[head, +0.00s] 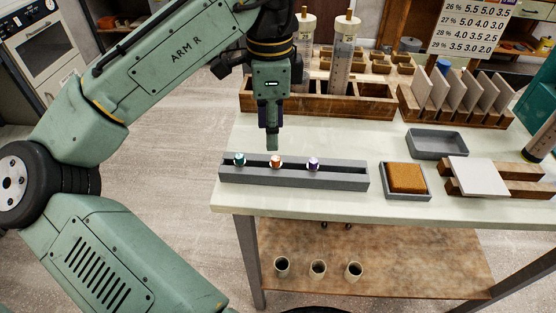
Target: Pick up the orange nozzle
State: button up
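The orange nozzle (275,162) sits in the slot of a long grey holder (340,179) near the table's left front edge. A green nozzle (239,159) stands to its left and a purple nozzle (313,164) to its right in the same holder. My gripper (272,146) points down just above the orange nozzle, its fingertips close to the nozzle's top. From this side the fingers overlap, so I cannot see the gap between them. I cannot tell whether they touch the nozzle.
A sponge in a grey tray (418,195) lies right of the holder. A white tile (477,177) rests on wooden bars further right. An empty grey tray (437,155) is behind them. A wooden rack (258,104) with two tall syringes stands behind my gripper.

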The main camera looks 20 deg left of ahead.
aim_at(276, 158)
notch_tip(276, 158, down, 2)
jog(key=shift+f+b, duration=0.2)
jog(key=shift+b, duration=0.1)
jog(key=f+b, duration=0.4)
jog(key=b, duration=0.1)
jog(key=shift+w+d+f, duration=0.2)
jog(key=shift+d+f, duration=0.1)
jog(key=shift+f, duration=0.1)
jog(key=shift+c, duration=0.3)
grip_shut()
